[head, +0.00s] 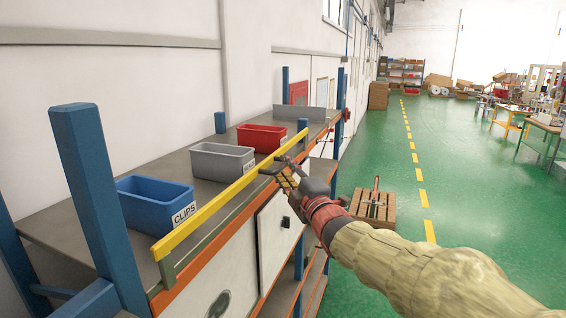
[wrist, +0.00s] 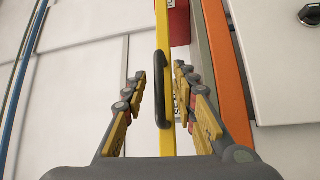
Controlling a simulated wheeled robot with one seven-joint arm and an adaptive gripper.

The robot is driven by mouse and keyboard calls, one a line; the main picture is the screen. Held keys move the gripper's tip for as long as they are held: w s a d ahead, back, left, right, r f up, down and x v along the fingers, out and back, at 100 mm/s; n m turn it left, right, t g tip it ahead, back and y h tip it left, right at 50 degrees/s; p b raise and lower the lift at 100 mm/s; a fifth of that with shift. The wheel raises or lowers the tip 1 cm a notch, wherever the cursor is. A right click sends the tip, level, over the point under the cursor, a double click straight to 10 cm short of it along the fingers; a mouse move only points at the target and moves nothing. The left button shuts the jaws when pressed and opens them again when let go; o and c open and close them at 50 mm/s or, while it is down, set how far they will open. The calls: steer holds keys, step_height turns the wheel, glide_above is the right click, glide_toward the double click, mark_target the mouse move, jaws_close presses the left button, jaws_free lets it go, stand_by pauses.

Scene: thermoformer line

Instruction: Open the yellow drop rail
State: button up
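The yellow drop rail (head: 215,203) runs level along the front edge of the workbench shelf, in front of the bins. In the wrist view the rail (wrist: 162,25) crosses the middle, with a black bar handle (wrist: 160,90) on it. My gripper (head: 280,172) is at the far half of the rail, on the aisle side. In the wrist view my gripper (wrist: 160,80) is open, with one finger on each side of the handle and rail. Gaps show between the fingers and the handle. The handle is not clear in the head view.
A blue bin (head: 150,205) marked CLIPS, a grey bin (head: 220,162) and a red bin (head: 262,138) stand behind the rail. A blue post (head: 95,190) rises at the near left. A wooden crate (head: 372,206) sits on the floor. The green aisle is clear farther back.

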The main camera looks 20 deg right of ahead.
steer(key=shift+w+a+r, duration=0.15)
steer(key=shift+w, duration=0.8)
steer(key=shift+c, duration=1.1)
jaws_close()
